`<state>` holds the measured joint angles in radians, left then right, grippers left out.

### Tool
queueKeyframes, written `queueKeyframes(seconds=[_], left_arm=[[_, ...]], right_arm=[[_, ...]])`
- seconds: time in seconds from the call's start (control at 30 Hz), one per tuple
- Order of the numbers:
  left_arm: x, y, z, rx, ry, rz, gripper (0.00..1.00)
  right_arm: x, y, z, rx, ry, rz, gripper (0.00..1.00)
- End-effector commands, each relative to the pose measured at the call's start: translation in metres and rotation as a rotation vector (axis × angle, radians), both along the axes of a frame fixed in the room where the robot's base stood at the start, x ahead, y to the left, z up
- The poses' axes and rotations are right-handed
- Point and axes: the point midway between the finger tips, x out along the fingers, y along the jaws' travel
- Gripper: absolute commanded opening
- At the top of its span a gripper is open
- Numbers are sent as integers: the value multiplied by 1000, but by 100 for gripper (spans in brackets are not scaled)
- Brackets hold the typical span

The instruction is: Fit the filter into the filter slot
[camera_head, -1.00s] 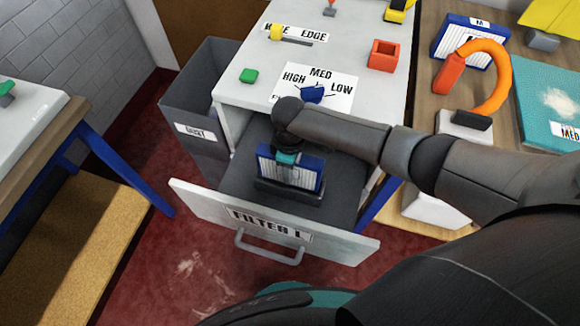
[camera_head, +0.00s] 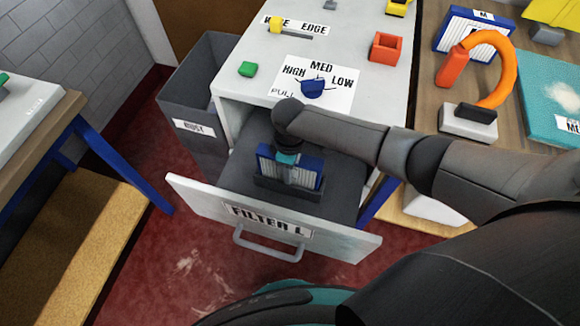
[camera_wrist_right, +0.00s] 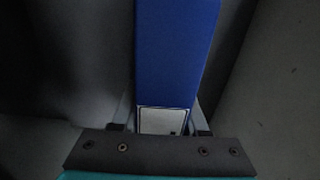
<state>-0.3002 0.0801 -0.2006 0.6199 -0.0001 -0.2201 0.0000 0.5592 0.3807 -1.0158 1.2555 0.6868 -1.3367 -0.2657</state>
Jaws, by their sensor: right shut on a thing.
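A blue-framed filter (camera_head: 300,168) with a white pleated face stands upright in the open drawer labelled FILTER L (camera_head: 270,222). Its lower edge is at the dark filter slot (camera_head: 288,196) on the drawer floor. I cannot tell how deep it sits. My right gripper (camera_head: 289,172) is shut on the filter from above. In the right wrist view the filter's blue edge (camera_wrist_right: 178,55) and a white label run between the fingers (camera_wrist_right: 160,120). My left gripper is not in view.
A second blue-framed filter (camera_head: 480,37) and an orange hose (camera_head: 508,75) are on the right bench. A grey bin (camera_head: 188,100) stands left.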

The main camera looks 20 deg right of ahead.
Motion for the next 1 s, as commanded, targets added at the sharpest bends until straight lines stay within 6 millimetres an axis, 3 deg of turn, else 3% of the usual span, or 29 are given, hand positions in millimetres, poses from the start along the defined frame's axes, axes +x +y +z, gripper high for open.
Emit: queueKeyframes(seconds=[0.13,0.17,0.43,0.77,0.87,1.0], left_arm=[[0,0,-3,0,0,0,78],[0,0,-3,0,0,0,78],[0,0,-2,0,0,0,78],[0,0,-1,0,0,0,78],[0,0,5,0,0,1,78],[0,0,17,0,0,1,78]], right_arm=[[0,0,-4,1,-1,0,0],[0,0,-4,1,-1,0,46],[0,0,-4,0,0,0,76],[0,0,-1,0,0,0,78],[0,0,10,1,-1,1,78],[1,0,39,1,-3,1,78]])
